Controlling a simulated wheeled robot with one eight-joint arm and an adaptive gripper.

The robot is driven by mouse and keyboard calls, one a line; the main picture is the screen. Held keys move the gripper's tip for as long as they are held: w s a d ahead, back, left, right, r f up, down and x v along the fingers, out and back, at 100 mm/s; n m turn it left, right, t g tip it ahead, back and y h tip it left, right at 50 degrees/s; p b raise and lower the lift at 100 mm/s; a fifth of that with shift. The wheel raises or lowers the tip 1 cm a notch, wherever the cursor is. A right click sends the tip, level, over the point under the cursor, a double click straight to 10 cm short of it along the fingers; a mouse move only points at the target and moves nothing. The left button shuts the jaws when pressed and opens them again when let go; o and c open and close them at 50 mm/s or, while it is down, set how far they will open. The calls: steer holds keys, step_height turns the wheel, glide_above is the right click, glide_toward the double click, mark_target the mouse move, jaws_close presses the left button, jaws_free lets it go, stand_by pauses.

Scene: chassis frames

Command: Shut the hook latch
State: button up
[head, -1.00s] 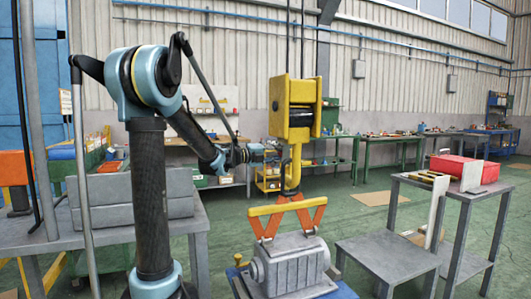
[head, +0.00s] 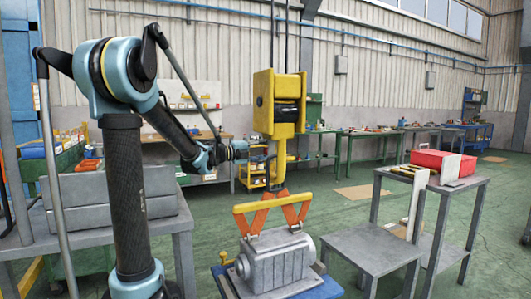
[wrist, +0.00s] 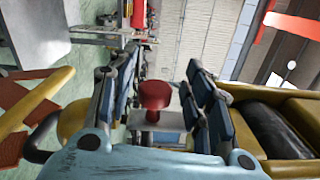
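The yellow crane hook (head: 281,162) hangs under its yellow block (head: 278,102), above the orange and yellow lifting tongs (head: 272,214). The latch is too small to make out in the head view. My gripper (head: 238,150) is just left of the hook's upper part. In the wrist view my gripper (wrist: 155,100) is open, its blue-padded fingers well apart. A red knob (wrist: 155,95) on a grey piece shows between them, apparently on the latch; I see gaps on both sides. The block (wrist: 275,110) fills the right, and much of the hook is hidden behind my gripper.
The tongs stand over a grey ribbed housing (head: 278,262) on a blue stand. A grey two-level table (head: 375,245) stands to the right, with a red box (head: 440,160) on its upper part. Grey boxes (head: 110,205) lie on a bench behind my arm. Green floor lies open behind.

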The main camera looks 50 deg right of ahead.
steer(key=shift+r, duration=0.6)
steer(key=o, duration=0.6)
step_height(320, 180, up, 7)
steer(key=shift+d+r, duration=0.15)
steer(key=shift+r, duration=0.7)
steer(key=shift+c, duration=0.6)
steer(key=shift+o, duration=0.3)
